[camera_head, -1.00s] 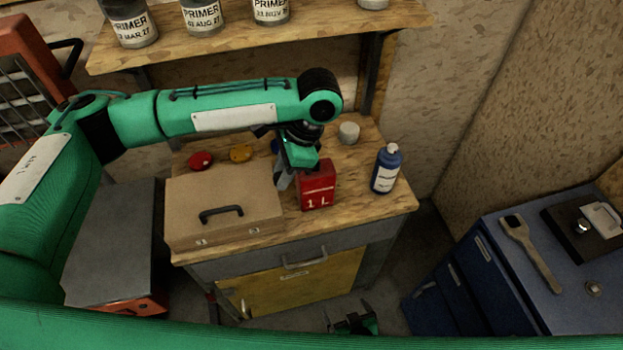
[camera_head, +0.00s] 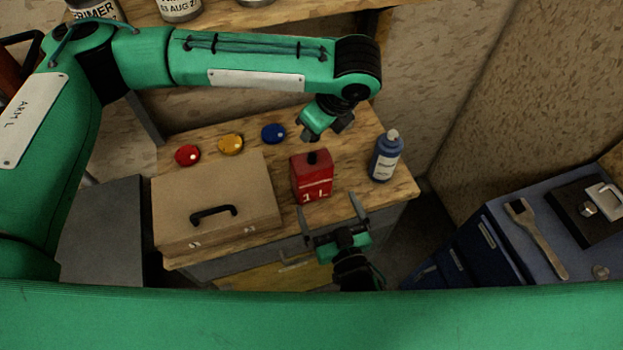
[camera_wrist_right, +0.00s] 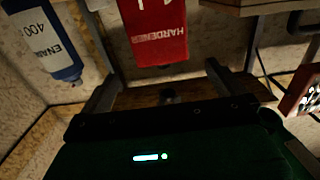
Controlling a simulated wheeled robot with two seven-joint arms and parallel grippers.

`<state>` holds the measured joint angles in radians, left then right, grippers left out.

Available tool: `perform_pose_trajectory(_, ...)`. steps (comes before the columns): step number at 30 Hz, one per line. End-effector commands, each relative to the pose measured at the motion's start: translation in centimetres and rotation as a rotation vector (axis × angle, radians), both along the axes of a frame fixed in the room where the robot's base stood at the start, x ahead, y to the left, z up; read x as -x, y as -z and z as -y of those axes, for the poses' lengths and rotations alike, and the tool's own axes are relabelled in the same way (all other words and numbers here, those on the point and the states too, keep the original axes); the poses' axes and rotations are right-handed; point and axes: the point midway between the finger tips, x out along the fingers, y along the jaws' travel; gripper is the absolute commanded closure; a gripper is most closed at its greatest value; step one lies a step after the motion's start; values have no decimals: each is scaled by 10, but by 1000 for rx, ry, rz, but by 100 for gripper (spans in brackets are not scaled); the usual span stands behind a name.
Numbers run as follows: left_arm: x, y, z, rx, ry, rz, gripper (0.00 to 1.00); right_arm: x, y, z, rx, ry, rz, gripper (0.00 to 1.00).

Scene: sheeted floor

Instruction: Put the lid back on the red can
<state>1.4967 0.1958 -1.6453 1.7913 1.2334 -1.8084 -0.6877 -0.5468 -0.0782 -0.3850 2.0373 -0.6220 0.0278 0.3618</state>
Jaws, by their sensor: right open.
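The red can (camera_head: 311,186) stands upright on the wooden bench, with a dark round neck or opening on top. It shows upside down in the right wrist view (camera_wrist_right: 155,35). A red lid (camera_head: 187,155), a yellow lid (camera_head: 231,144) and a blue lid (camera_head: 273,133) lie on the bench to its left. My right gripper (camera_head: 331,208) is open and empty, just in front of the can, its fingers (camera_wrist_right: 160,82) pointing towards it. My left gripper (camera_head: 311,137) hangs above and behind the can, apart from it; its finger opening is unclear.
A tan case (camera_head: 220,190) with a black handle fills the bench's left front. A blue bottle (camera_head: 385,158) stands right of the can. A shelf with tins (camera_head: 180,8) is above. A blue cabinet (camera_head: 530,255) holding a wrench-like tool (camera_head: 537,240) is at right.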

Motion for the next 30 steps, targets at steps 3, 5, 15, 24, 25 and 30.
perform_pose_trajectory(3, 0, 0, 0, 0, -1, 0, 93, -2, 0, -1, 0, 0, 0, 0)
perform_pose_trajectory(5, 0, 0, 0, 0, -1, 0, 93, -6, 0, -2, 1, 0, 1, 0)
perform_pose_trajectory(15, 0, 0, 0, 0, -2, 0, 93, -51, 0, -17, 0, -1, 2, 0)
perform_pose_trajectory(24, 0, 0, 0, 0, -2, 0, 93, -95, 0, -31, 0, -1, 1, 0)
perform_pose_trajectory(25, 0, 0, 0, 0, -2, 0, 93, -98, 0, -32, 1, -1, 1, 0)
perform_pose_trajectory(30, 0, 0, 0, 0, -2, 0, 93, -111, 1, -36, 0, -1, -1, 0)
